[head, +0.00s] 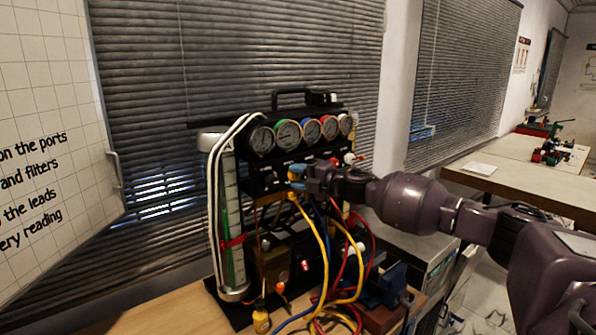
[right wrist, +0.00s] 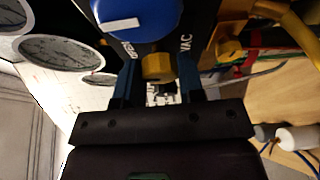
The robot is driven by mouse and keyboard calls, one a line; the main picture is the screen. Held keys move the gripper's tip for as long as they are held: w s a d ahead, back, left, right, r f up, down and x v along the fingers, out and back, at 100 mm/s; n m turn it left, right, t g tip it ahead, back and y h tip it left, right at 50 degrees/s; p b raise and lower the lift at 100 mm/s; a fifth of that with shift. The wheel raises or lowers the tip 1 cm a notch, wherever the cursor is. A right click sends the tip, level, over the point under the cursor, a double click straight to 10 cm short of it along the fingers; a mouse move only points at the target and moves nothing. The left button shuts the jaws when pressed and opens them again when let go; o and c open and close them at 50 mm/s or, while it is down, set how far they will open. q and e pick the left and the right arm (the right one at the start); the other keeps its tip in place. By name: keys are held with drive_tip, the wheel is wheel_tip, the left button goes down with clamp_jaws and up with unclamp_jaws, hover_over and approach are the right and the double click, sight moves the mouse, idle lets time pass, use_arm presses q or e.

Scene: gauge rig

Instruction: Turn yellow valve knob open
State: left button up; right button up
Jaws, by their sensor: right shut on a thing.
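The yellow valve knob (right wrist: 157,67) sits on the black front of the gauge rig (head: 268,180). In the right wrist view it is between the two blue fingers of my right gripper (right wrist: 159,85), which is shut on it. In the head view my right gripper (head: 308,177) reaches the rig from the right, and a bit of yellow (head: 296,170) shows at its fingertips. Much of the knob is hidden by the fingers there. My left gripper is not in view.
A blue knob (right wrist: 140,14) is close to the fingers, by white lettering. Several gauges (head: 288,135) line the rig's top. Yellow, red and blue hoses (head: 322,245) hang below my gripper. A clear tube (head: 230,220) stands at left. A blue vise (head: 385,285) is at lower right.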

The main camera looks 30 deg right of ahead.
drive_tip(key=shift+n, duration=0.4)
use_arm(q)
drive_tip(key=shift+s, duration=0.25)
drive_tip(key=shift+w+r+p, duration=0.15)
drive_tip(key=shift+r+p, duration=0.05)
drive_tip(key=shift+p, duration=0.1)
use_arm(e)
drive_tip(key=o, duration=0.9)
drive_tip(key=shift+s+d, duration=0.25)
drive_tip(key=shift+s, duration=0.15)
use_arm(q)
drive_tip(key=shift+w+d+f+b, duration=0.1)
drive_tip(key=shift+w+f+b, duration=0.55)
drive_tip(key=shift+b, duration=0.9)
use_arm(e)
drive_tip(key=shift+r+v, duration=0.2)
drive_tip(key=shift+v, duration=4.75)
